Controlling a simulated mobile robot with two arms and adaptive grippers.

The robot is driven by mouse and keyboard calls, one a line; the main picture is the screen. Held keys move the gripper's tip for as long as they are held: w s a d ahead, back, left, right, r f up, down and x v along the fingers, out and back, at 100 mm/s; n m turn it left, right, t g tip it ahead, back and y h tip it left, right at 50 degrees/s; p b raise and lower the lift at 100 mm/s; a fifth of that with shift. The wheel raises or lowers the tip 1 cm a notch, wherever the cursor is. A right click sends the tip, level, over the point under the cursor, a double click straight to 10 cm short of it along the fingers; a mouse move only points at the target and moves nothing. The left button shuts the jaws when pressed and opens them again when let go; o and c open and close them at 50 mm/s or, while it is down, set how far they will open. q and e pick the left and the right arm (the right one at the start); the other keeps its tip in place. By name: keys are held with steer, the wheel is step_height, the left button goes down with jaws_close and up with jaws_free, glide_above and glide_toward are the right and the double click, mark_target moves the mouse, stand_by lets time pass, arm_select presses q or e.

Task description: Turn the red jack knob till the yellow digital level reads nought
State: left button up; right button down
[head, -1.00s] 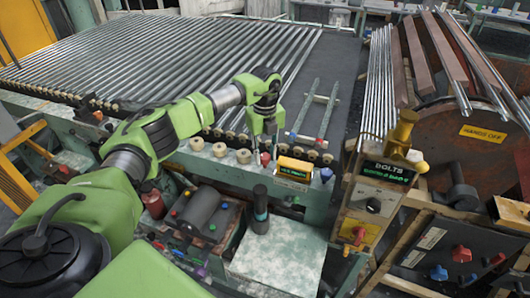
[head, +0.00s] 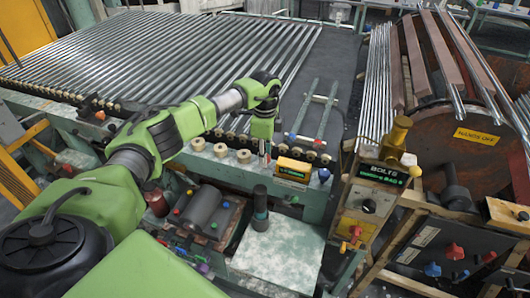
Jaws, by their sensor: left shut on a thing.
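The yellow digital level (head: 295,168) sits on the green machine rail, just right of my left gripper. Its small display glows green, but the figures are too small to read. The red jack knob (head: 266,159) shows only as a small red patch at my left gripper's fingertips. My left gripper (head: 265,153) points straight down from the wrist and is shut on the knob; the fingers hide most of it. My right gripper is out of view.
A blue knob (head: 324,175) is right of the level. A dark upright cylinder (head: 260,203) stands in front, by a pale plate (head: 280,250).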

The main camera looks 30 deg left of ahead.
arm_select(q)
steer(key=shift+r+n+p, duration=0.1)
steer(key=shift+n+p, duration=0.2)
steer(key=shift+n, duration=0.5)
steer(key=shift+a, duration=0.1)
steer(key=o, duration=1.1)
step_height(320, 180, up, 12)
steer(key=shift+f, duration=0.1)
